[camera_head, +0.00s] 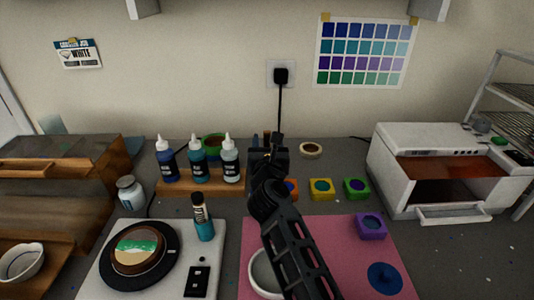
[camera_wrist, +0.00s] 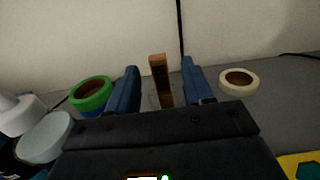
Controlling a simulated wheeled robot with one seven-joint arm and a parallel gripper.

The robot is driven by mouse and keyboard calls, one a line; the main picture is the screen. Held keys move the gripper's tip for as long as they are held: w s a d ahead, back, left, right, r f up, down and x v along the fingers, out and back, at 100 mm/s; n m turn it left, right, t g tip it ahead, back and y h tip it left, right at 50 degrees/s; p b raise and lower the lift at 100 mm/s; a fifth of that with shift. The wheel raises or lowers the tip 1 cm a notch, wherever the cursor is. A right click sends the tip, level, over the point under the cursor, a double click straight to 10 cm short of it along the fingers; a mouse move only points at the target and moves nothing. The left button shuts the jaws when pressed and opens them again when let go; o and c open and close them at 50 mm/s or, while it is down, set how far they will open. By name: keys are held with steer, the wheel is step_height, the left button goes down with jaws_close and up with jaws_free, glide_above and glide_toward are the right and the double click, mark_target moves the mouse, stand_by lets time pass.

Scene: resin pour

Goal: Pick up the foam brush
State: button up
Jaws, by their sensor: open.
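My gripper (camera_wrist: 160,70) is open, with its two blue fingers apart. A brown wooden upright piece (camera_wrist: 160,78), seemingly the foam brush's handle, stands between the fingers in the wrist view. Its lower end is hidden behind the gripper body, and I cannot tell whether a finger touches it. In the head view my gripper (camera_head: 268,152) is at the back of the bench, right of the bottle rack, and hides nearly all of the brush.
Dye bottles (camera_head: 196,163) stand on a wooden rack (camera_head: 180,190) to the left, with green tape (camera_wrist: 91,92) behind. Cream tape (camera_head: 311,150) lies to the right. Colored pots (camera_head: 321,188), a pink mat (camera_head: 335,240) and a white oven (camera_head: 432,160) are further right.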

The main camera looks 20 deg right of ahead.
mark_target(267, 137)
steer(key=b+x, duration=0.2)
steer(key=x, duration=0.2)
steer(key=shift+w+f, duration=0.1)
steer(key=shift+w, duration=0.05)
steer(key=shift+w+d, duration=0.2)
steer(key=shift+w, duration=0.15)
jaws_close()
